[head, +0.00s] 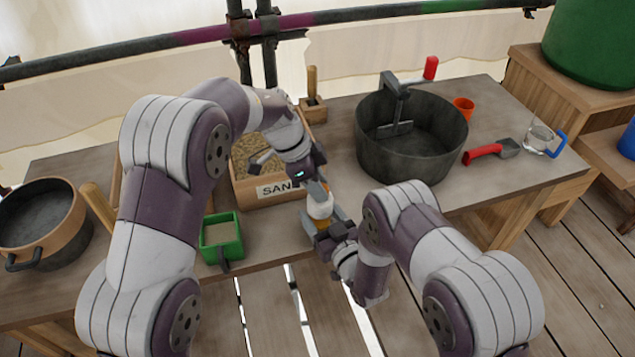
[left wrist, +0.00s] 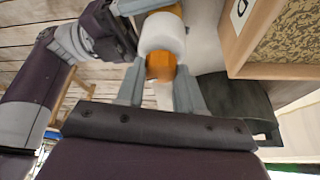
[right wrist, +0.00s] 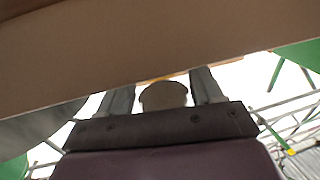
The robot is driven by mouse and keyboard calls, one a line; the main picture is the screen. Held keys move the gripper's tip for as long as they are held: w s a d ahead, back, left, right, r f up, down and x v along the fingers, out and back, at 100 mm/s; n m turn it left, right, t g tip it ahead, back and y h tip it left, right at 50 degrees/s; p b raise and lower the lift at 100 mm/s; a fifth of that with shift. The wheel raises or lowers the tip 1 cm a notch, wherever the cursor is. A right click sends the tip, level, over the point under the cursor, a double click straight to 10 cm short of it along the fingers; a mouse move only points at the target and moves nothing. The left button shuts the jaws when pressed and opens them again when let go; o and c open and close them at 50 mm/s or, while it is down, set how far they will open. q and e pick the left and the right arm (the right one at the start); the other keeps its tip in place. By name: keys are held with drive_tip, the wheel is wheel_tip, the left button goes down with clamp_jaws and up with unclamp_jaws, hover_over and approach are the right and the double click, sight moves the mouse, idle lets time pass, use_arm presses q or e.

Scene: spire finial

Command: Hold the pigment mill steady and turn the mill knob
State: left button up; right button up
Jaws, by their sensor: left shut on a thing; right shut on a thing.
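The pigment mill, a small white and orange piece, is at the front edge of the table, its white part (head: 320,207) showing between my two grippers. In the left wrist view, my left gripper (left wrist: 160,88) is shut on the orange mill knob (left wrist: 160,67), with the white part (left wrist: 162,35) just beyond. My left gripper (head: 317,188) comes from above in the head view. My right gripper (head: 325,222) is shut on the lower part of the mill from the front. The grippers hide much of the mill.
A sand box (head: 270,202) stands behind and left of the mill, with a green tray (head: 238,246) nearer the front. A big dark pot (head: 412,165) stands to the right. A red scoop (head: 483,155) and a glass jug (head: 538,140) lie farther right.

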use_arm(q)
drive_tip(key=m+g, duration=0.1)
drive_tip(key=m, duration=0.2)
drive_tip(key=m+g, duration=0.1)
drive_tip(key=m, duration=0.2)
drive_tip(key=shift+w+d+m, duration=0.1)
drive_tip(key=shift+w+m, duration=0.1)
drive_tip(key=shift+m, duration=0.1)
drive_tip(key=m+g+y, duration=0.1)
drive_tip(key=m, duration=0.1)
drive_tip(key=m+g+y, duration=0.1)
drive_tip(key=m, duration=0.2)
drive_tip(key=shift+w+m, duration=0.1)
drive_tip(key=shift+m, duration=0.2)
drive_tip(key=shift+d, duration=0.1)
drive_tip(key=o, duration=1)
drive_tip(key=shift+o, duration=0.2)
